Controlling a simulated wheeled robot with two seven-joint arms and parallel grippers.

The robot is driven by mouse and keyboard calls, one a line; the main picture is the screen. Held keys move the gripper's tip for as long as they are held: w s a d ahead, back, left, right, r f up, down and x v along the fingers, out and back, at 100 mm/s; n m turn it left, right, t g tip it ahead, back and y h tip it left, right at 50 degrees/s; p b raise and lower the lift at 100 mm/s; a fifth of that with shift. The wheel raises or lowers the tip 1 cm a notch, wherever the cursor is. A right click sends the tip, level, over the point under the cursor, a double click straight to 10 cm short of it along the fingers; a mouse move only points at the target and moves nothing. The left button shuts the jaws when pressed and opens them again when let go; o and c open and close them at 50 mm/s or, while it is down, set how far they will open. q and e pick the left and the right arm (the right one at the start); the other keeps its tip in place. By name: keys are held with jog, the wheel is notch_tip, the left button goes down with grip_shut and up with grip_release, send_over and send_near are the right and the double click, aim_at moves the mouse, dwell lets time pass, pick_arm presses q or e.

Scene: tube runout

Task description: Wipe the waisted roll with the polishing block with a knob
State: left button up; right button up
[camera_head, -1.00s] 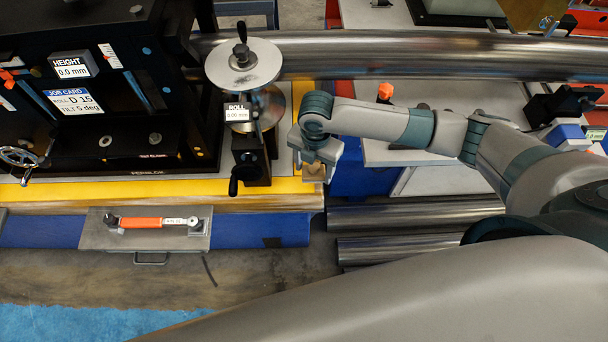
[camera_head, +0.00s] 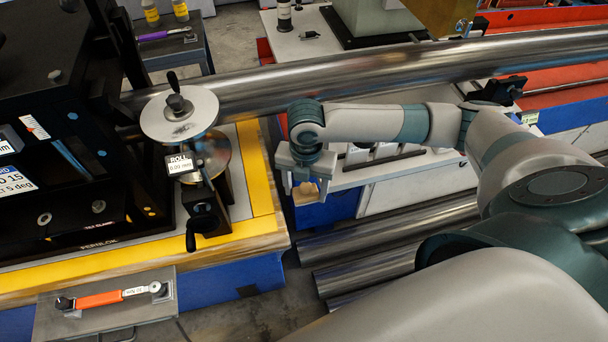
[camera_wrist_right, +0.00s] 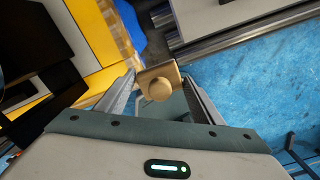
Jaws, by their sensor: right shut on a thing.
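The waisted roll (camera_head: 217,152) is a shiny steel piece on the stand at left in the head view. A round plate (camera_head: 198,118) with a dark knob covers part of it, and a ROLL readout of 0.00 mm stands before it. My right gripper (camera_head: 305,182) is to the right of the roll, apart from it and beyond the yellow edge. It is shut on the tan polishing block (camera_wrist_right: 148,75), whose round knob faces the wrist camera. In the head view the block (camera_head: 303,188) is mostly hidden by the gripper. My left gripper is not in view.
A long steel tube (camera_head: 380,68) runs behind the roll and my right forearm. A dark crank handle (camera_head: 191,240) sticks out in front of the roll. An orange-handled tool (camera_head: 100,299) lies on a grey plate at front left. More tubes (camera_head: 380,240) lie low at right.

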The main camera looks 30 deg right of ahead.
jog(key=o, duration=0.5)
jog(key=c, duration=0.4)
jog(key=shift+r, duration=0.1)
